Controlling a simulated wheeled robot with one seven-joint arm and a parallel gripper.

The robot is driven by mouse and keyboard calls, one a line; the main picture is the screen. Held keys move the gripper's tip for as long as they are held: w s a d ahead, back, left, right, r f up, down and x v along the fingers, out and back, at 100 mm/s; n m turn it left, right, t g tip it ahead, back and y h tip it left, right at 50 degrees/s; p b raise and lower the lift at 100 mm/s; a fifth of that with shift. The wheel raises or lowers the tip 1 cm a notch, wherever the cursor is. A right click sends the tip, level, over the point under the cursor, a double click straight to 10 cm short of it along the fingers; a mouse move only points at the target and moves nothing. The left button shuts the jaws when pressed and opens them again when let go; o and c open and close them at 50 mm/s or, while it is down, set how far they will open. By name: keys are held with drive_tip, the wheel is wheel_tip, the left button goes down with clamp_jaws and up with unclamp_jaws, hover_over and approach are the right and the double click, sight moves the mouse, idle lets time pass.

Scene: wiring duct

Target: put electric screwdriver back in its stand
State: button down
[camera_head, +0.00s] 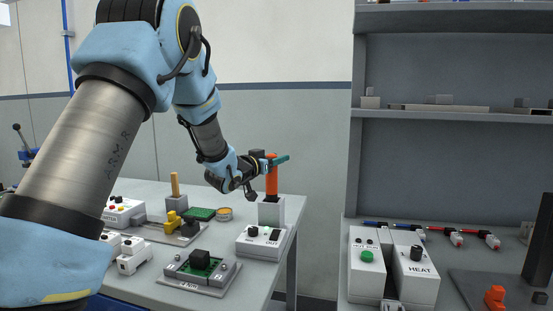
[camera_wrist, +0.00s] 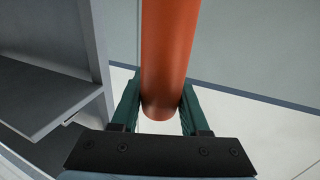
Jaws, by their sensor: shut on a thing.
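The electric screwdriver is an orange upright cylinder (camera_head: 271,182) at the far right corner of the left table. Its lower end meets the top of the stand, a pale grey block (camera_head: 271,213); I cannot tell how deep it sits in it. My gripper (camera_head: 277,160) is shut on the screwdriver near its upper end, with green fingers. In the wrist view the orange body (camera_wrist: 168,55) runs between the two green fingers. The stand does not show in the wrist view, and the screwdriver's tip is hidden.
A white box marked OUT (camera_head: 262,243) stands just in front of the stand. Left of it are a round tin (camera_head: 224,214), a green board (camera_head: 201,213) and a wooden-handled tool (camera_head: 175,190). A shelf unit (camera_head: 450,160) rises to the right, beyond a gap.

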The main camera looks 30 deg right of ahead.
drive_tip(key=shift+f+b, duration=0.7)
drive_tip(key=shift+f, duration=0.35)
drive_tip(key=shift+c, duration=1.6)
unclamp_jaws()
drive_tip(key=b+v, duration=0.2)
drive_tip(key=v, duration=0.9)
drive_tip(key=shift+b, duration=0.35)
